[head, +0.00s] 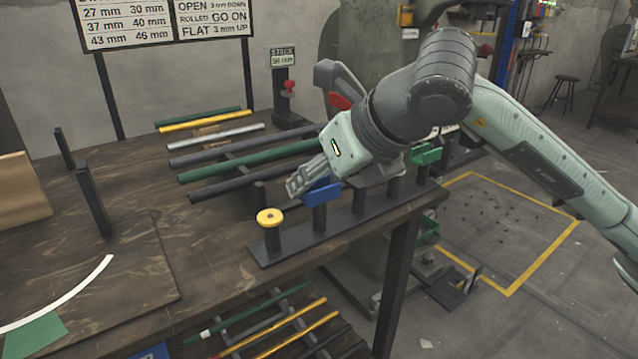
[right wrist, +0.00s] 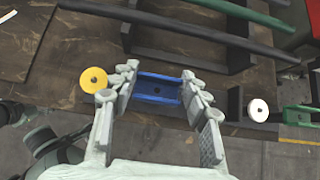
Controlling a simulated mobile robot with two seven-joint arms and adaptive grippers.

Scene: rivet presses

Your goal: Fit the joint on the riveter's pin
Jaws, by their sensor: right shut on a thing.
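A blue channel-shaped joint (head: 326,194) sits at the top of a short dark post on a black rack (head: 345,232) along the table's front edge. My right gripper (head: 304,186) reaches down to it from the right. In the right wrist view the two fingers (right wrist: 159,82) are on either end of the blue joint (right wrist: 157,88), shut on it. Whether the joint is clear of its post cannot be told. The riveter's grey-green body (head: 368,40) stands behind my right arm; its pin cannot be made out. My left gripper is not in view.
A yellow spool (head: 270,217) is on the post left of the joint, and a green bracket (head: 427,154) is farther right. In the wrist view a white round piece (right wrist: 258,110) stands between. Several rods, including a green one (head: 250,160), lie behind. The wooden table's left part is mostly clear.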

